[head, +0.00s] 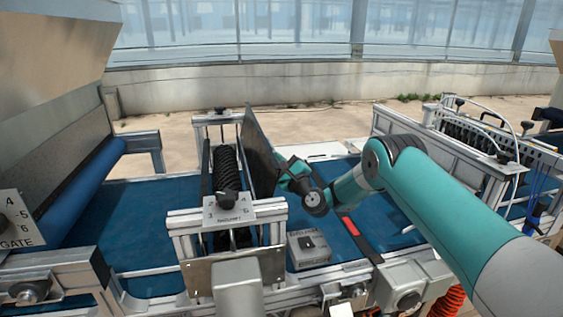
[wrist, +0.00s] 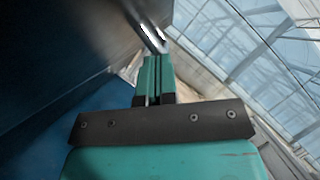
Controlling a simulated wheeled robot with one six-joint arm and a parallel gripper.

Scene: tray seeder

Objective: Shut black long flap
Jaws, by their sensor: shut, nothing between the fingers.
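The black long flap (head: 262,150) stands steeply raised beside the black spiked roller (head: 227,170), on the roller's right side. The roller lies uncovered in its metal frame. My gripper (head: 281,163) is at the flap's right face, close to it; whether they touch I cannot tell. In the wrist view my gripper (wrist: 154,62) is shut with nothing between its fingers. A large dark surface (wrist: 60,45), which looks like the flap, fills the upper left there, near the fingertips.
A blue conveyor belt (head: 150,215) runs under the roller frame. A grey box with a black knob (head: 308,248) stands below my gripper. A metal frame with hoses (head: 480,135) stands at right. A knob plate (head: 230,210) sits on the roller frame's front.

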